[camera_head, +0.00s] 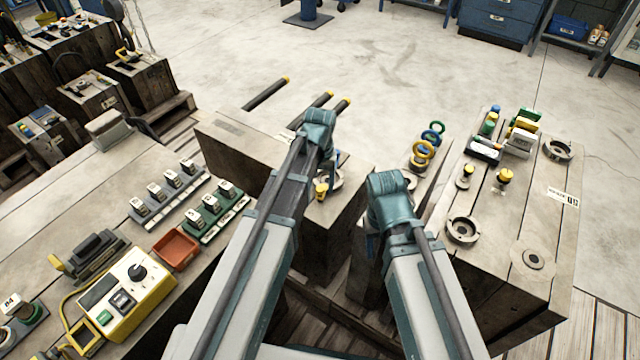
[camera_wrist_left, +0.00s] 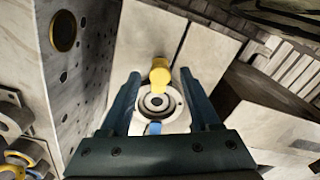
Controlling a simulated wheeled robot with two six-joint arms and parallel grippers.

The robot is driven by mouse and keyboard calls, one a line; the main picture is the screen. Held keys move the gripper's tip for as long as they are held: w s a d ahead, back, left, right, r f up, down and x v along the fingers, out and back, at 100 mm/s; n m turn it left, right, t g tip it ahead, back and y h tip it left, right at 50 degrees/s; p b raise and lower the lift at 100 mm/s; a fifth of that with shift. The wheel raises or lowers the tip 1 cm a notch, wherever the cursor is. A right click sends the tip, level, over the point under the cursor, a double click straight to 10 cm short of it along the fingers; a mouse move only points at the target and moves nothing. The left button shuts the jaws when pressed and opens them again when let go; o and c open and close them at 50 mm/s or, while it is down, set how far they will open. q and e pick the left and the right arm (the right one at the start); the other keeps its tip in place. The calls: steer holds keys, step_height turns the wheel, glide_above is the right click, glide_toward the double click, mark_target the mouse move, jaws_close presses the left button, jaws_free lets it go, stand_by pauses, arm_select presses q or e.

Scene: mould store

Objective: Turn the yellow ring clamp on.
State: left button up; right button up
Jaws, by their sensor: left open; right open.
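The ring clamp (camera_head: 335,183) is a round grey metal ring with a dark centre, on top of the middle block. Its yellow knob (camera_head: 321,191) sticks up at its edge. In the left wrist view the clamp (camera_wrist_left: 172,104) lies ahead between the fingers, with the yellow knob (camera_wrist_left: 159,72) on its far side and a blue part (camera_wrist_left: 153,128) on its near side. My left gripper (camera_wrist_left: 160,80) is open above it; contact with the knob cannot be told. In the head view my left gripper (camera_head: 327,160) hides part of the clamp. My right gripper (camera_head: 388,195) is open, its fingers mostly hidden.
Yellow (camera_head: 424,150), blue and green rings stand on the block behind my right gripper. The right block (camera_head: 500,230) carries round fittings and yellow-topped knobs. A yellow control box (camera_head: 128,300) and an orange tray (camera_head: 176,249) are at left. Dark bars with yellow ends (camera_head: 318,106) lie behind.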

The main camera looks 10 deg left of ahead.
mark_target(320, 188)
arm_select(q)
step_height(320, 188, up, 14)
steer(key=p, duration=1.3)
steer(key=shift+f, duration=0.2)
steer(key=s+d+r+m+p, duration=0.2)
steer(key=s+d+r+p, duration=0.1)
steer(key=s, duration=0.5)
steer(key=s+d+r+m+y+p, duration=0.1)
steer(key=s+d+r+m+p, duration=0.1)
steer(key=s+r+p, duration=0.3)
steer(key=s+d+p, duration=0.1)
steer(key=s, duration=0.3)
steer(key=shift+s+r, duration=0.2)
steer(key=shift+r, duration=0.15)
steer(key=shift+d, duration=0.1)
